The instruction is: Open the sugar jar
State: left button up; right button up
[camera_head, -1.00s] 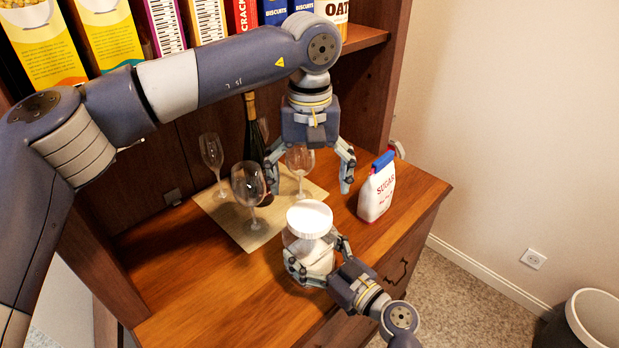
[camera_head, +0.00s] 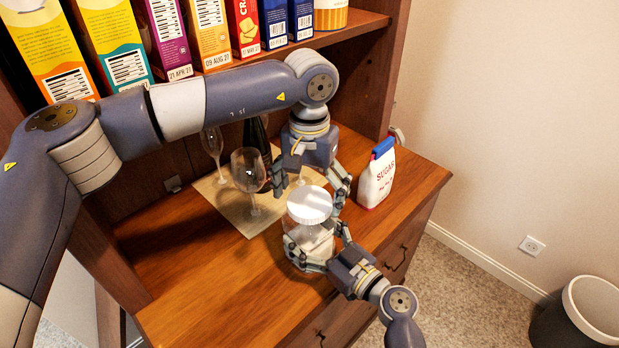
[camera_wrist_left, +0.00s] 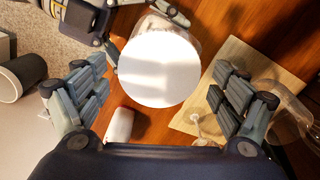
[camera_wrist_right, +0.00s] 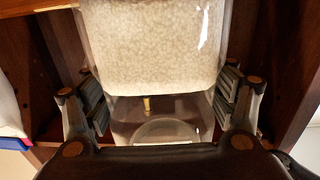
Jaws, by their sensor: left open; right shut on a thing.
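The sugar jar (camera_head: 308,229) is clear with white contents and stands on the wooden counter. Its round white lid (camera_head: 310,204) is on top. My right gripper (camera_head: 312,258) is shut around the jar's lower body; the jar (camera_wrist_right: 155,50) fills the right wrist view between its fingers. My left gripper (camera_head: 308,190) is open and empty, pointing down just behind and above the lid, its fingers apart. In the left wrist view the lid (camera_wrist_left: 159,68) lies between and beyond the open fingers.
A sugar bag (camera_head: 377,175) with a blue top stands right of the jar. Wine glasses (camera_head: 249,172) and a dark bottle (camera_head: 257,140) stand on a mat (camera_head: 215,195) at the back left. Cereal boxes (camera_head: 165,38) line the shelf above. The counter's front left is clear.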

pick_arm(q)
jog(key=shift+f, duration=0.45)
jog(key=c, duration=1.1)
